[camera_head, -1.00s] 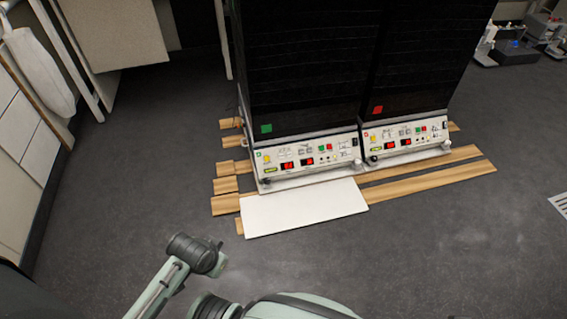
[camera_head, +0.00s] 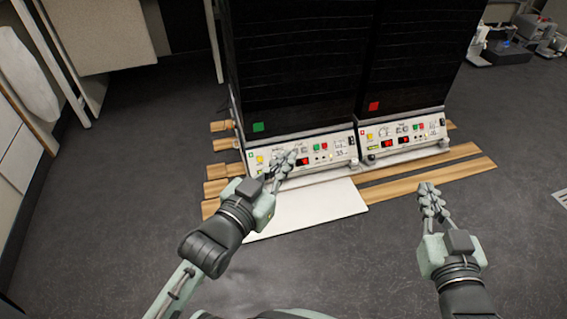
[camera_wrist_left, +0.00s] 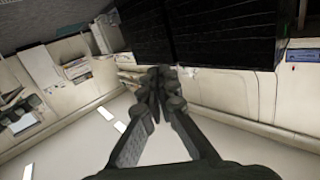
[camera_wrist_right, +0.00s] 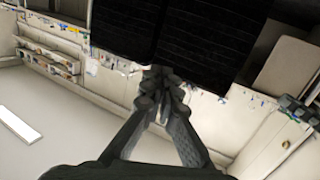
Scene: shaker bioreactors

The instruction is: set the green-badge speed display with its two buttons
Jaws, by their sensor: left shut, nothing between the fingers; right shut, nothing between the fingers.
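The green badge (camera_head: 259,127) marks the left dark cabinet. Its white control panel (camera_head: 338,150) below has a yellow button (camera_head: 260,160), a red display (camera_head: 303,161), and green and red buttons at right. My left gripper (camera_head: 291,156) is shut and empty, its fingers in front of this panel, hiding part of its left half, including where another red display showed. I cannot tell whether it touches the panel. It also shows shut in the left wrist view (camera_wrist_left: 157,74). My right gripper (camera_head: 428,188) is shut and empty over the floor at right, also in its wrist view (camera_wrist_right: 162,74).
A second cabinet with a red badge (camera_head: 374,106) and a similar panel (camera_head: 405,134) stands close at right. A white board (camera_head: 315,208) and wooden slats (camera_head: 440,178) lie in front. The grey floor at right is free.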

